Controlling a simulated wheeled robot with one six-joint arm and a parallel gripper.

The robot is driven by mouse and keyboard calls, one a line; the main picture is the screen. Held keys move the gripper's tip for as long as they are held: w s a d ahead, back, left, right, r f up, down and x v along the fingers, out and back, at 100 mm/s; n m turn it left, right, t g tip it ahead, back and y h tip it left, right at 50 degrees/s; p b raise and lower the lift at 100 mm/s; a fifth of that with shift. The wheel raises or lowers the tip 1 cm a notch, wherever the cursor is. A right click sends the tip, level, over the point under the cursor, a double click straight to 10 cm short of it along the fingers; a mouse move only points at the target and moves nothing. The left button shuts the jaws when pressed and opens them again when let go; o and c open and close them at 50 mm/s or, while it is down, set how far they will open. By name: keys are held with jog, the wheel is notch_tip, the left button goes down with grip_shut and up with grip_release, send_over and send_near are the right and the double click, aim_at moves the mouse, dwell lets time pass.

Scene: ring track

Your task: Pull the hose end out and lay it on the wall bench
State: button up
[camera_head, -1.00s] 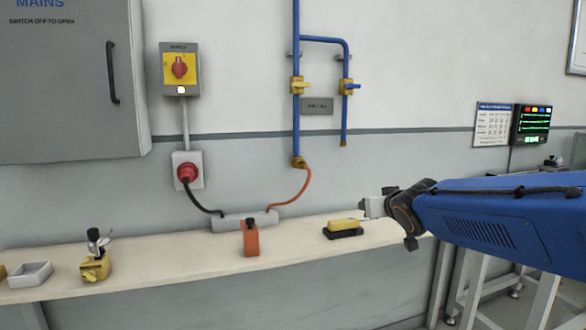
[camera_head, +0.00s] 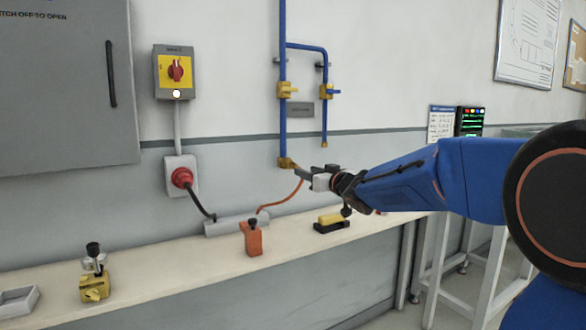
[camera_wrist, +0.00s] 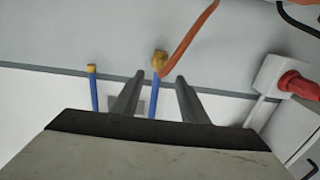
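An orange hose (camera_head: 277,205) runs from the brass fitting (camera_head: 286,163) at the foot of the long blue pipe down to a grey block on the bench. The wall bench (camera_head: 180,270) is a long pale shelf below. My gripper (camera_head: 300,172) is just right of the brass fitting, with its fingers pointing at the hose's upper end. In the wrist view, my gripper (camera_wrist: 157,85) has its two fingers apart. The hose (camera_wrist: 187,40) and brass fitting (camera_wrist: 160,59) show beyond and between the fingertips, and contact cannot be told.
On the bench are a grey block (camera_head: 237,225), an orange block (camera_head: 251,240), a yellow-black item (camera_head: 328,224), a yellow device (camera_head: 94,286) and a white tray (camera_head: 18,301). A red plug (camera_head: 181,177) is on the wall. Bare bench lies between the yellow device and orange block.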

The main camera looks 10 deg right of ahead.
aim_at(296, 164)
jog(key=shift+x, duration=4.5)
grip_shut()
jog(key=shift+s, duration=0.1)
jog(key=shift+v, duration=2.85)
